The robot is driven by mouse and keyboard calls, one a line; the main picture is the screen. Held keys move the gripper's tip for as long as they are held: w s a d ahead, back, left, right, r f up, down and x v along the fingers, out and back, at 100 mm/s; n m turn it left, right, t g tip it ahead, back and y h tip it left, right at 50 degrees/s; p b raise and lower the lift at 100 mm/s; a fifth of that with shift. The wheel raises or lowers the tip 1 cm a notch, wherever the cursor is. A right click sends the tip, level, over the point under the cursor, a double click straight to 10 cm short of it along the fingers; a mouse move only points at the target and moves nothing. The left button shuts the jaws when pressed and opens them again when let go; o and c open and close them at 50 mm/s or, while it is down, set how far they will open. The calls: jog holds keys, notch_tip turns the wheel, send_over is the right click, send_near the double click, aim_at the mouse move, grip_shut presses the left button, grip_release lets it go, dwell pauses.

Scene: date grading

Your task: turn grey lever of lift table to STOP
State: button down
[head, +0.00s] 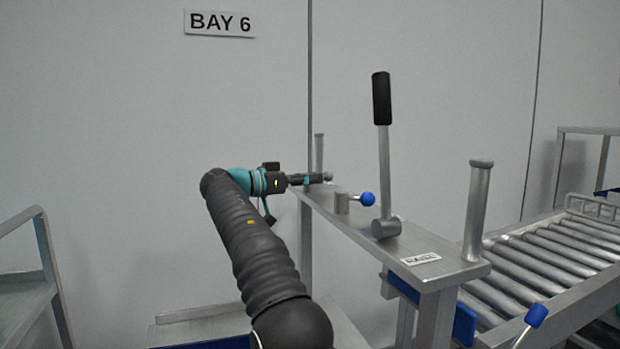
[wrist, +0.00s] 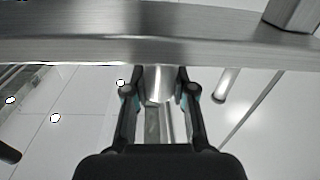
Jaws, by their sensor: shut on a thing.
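My gripper (head: 318,179) is at the far end of the metal top beam (head: 350,232), beside the far post (head: 319,152). A small grey knob (head: 328,176), apparently the grey lever's end, shows at its fingertips. In the wrist view, my gripper (wrist: 159,92) is closed around a shiny grey cylindrical piece (wrist: 157,78) just below the beam's edge (wrist: 90,50). The rest of the lever is largely hidden by the fingers and beam. No STOP marking is legible. A tall lever with a black grip (head: 381,98) stands upright on the beam.
A blue-knobbed lever (head: 367,198) sits on the beam between my gripper and the tall lever. A near post (head: 478,210) and a small label (head: 420,259) are at the near end. A roller conveyor (head: 545,265) stands right. A grey cart (head: 28,290) stands left.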

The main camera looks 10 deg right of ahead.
jog(key=c, duration=1.2)
grip_release()
jog(key=shift+a, duration=0.1)
jog(key=v, duration=0.7)
jog(key=shift+s+a, duration=0.1)
